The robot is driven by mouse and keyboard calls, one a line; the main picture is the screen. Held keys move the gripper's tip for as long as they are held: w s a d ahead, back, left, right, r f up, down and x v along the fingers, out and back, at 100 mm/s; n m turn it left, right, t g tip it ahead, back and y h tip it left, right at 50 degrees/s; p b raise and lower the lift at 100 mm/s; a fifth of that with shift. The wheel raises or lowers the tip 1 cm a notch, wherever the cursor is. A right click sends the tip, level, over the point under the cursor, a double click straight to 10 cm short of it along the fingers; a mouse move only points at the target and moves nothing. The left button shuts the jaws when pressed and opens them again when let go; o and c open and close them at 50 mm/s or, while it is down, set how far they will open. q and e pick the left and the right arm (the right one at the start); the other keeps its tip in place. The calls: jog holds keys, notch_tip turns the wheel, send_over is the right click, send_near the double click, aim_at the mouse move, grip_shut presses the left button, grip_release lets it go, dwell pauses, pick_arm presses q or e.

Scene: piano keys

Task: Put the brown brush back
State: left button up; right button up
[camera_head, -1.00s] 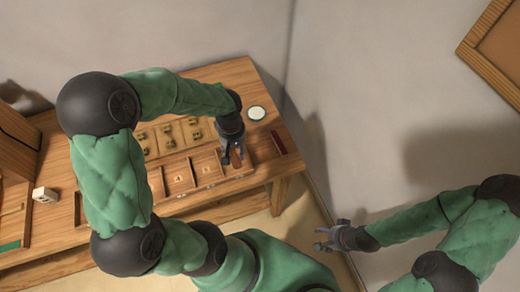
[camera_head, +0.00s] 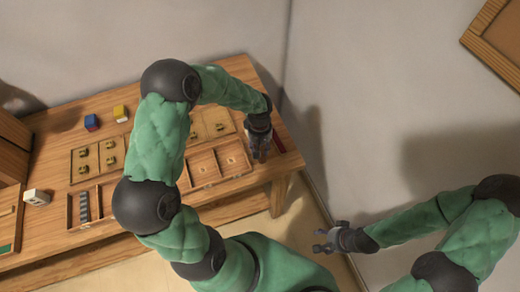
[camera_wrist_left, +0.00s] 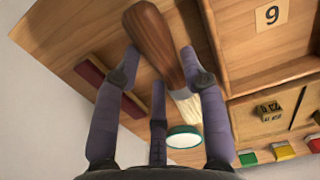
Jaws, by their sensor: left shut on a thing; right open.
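My left gripper (camera_head: 258,152) is over the right part of the table, just right of the compartment tray (camera_head: 206,182). In the left wrist view, its fingers (camera_wrist_left: 160,75) are shut on the brown brush (camera_wrist_left: 152,38). The brush has a dark brown handle and pale bristles; it lies slantwise between the fingers. In the head view the gripper hides most of the brush. A compartment marked 9 (camera_wrist_left: 271,16) is beside the brush, to the right in the wrist view. My right gripper (camera_head: 325,240) is open and empty, away from the table.
A dark red strip (camera_head: 278,143) lies right of the left gripper. A round white piece with a green rim (camera_wrist_left: 184,137) shows below the bristles.

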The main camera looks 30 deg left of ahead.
aim_at(260, 148)
pick_arm(q)
jog(key=shift+f, duration=0.7)
jog(key=shift+f, duration=0.1)
jog(key=o, duration=1.1)
jog(key=shift+r, duration=0.4)
notch_tip(260, 148, up, 11)
jog(key=p, duration=0.2)
jog(key=shift+w+a+r+p, duration=0.1)
jog(key=shift+w+r+p, duration=0.1)
jog(key=shift+p, duration=0.1)
